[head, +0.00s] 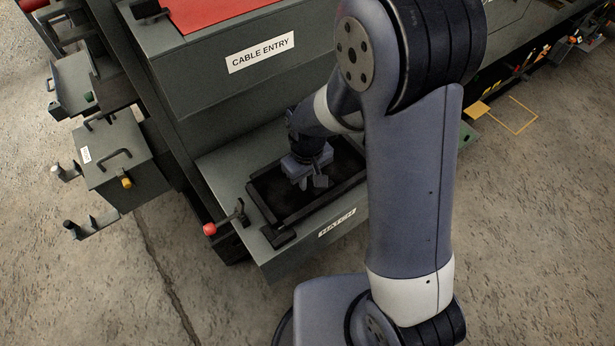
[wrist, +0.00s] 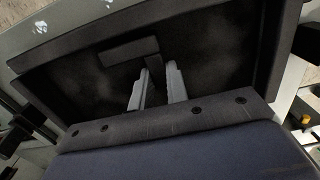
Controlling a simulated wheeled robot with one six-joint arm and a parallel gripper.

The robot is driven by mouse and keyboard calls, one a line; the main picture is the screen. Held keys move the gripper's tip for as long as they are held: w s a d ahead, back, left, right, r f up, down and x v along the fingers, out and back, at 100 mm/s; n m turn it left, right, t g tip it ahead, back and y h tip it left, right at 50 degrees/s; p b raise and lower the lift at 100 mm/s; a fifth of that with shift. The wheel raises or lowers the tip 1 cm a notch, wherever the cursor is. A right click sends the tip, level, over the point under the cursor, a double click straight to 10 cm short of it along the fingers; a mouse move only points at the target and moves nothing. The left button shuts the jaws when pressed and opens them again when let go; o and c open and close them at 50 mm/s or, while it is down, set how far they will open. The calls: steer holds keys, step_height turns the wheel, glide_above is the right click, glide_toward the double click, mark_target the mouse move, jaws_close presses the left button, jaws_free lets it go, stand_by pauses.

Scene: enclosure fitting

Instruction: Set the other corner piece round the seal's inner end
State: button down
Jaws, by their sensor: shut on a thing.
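My gripper (wrist: 159,72) is shut on a dark corner piece (wrist: 128,52), with its two pale fingers on either side of the piece's near arm. The piece is L-shaped, and its other arm reaches left past the fingertips in the wrist view. In the head view my gripper (head: 310,178) points down over the dark hatch opening. A black seal (head: 262,203) runs round the opening as a raised rim; it also shows in the wrist view (wrist: 268,45). I cannot tell whether the held piece touches anything. The seal's inner end and any second corner piece cannot be made out.
The opening lies in a grey ledge (head: 225,172) marked HATCH, below a housing with a CABLE ENTRY label (head: 260,52). My arm hides the right side.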

steer(key=c, duration=1.4)
jaws_free()
